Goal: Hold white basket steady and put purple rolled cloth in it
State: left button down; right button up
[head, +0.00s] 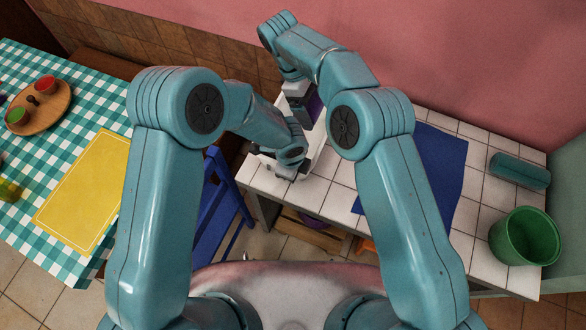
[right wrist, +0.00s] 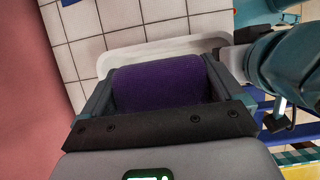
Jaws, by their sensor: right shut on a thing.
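The purple rolled cloth (right wrist: 158,84) is clamped between the fingers of my right gripper (right wrist: 157,90) in the right wrist view. In the head view a small part of the cloth (head: 313,108) shows beside my right gripper (head: 303,100). The white basket (right wrist: 165,46) shows its pale rim just beyond the cloth; in the head view it is mostly hidden behind my arms. The cloth overlaps the basket in view, and I cannot tell whether they touch.
The white tiled counter (head: 475,215) holds a blue cloth (head: 440,160), a teal roll (head: 519,171) and a green pot (head: 524,236) on the right. A blue chair (head: 218,205) stands left of it. The checkered table (head: 100,95) carries a yellow mat (head: 88,190) and a round wooden board (head: 50,110).

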jog(key=shift+f, duration=0.1)
send_over(314, 150)
jog(key=a, duration=0.2)
notch_tip(314, 150, down, 6)
jog(key=shift+w+d, duration=0.25)
jog(key=shift+w, duration=0.05)
jog(key=shift+f, duration=0.15)
jog(key=shift+f, duration=5.55)
jog(key=o, duration=0.7)
jog(key=shift+c, duration=0.2)
jog(key=v, duration=0.7)
jog(key=shift+a+r, duration=0.15)
